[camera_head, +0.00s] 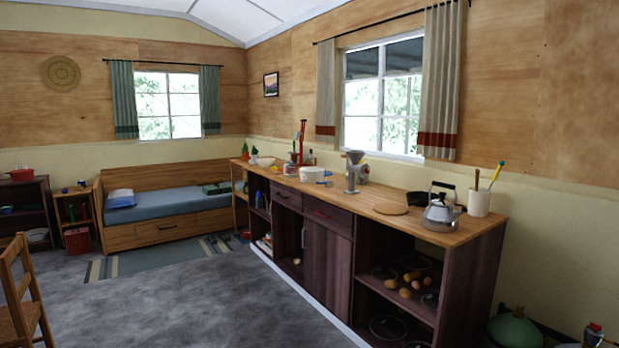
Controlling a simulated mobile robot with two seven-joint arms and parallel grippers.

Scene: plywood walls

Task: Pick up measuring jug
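I cannot make out a measuring jug for certain. A white round container (312,174) stands on the wooden counter (385,193), left of a grey metal grinder (353,172). It is too small to tell whether it is the jug. A white bowl (264,161) sits further left on the same counter. A silver kettle (440,213) stands near the counter's right end, beside a cream utensil pot (479,203). Neither of my grippers is in view.
A round wooden board (390,208) lies on the counter. Dark cabinets (328,255) with open shelves are below it. A wooden chair (22,295) stands at the left edge and a daybed (160,200) at the back. The grey floor (200,300) in front is clear.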

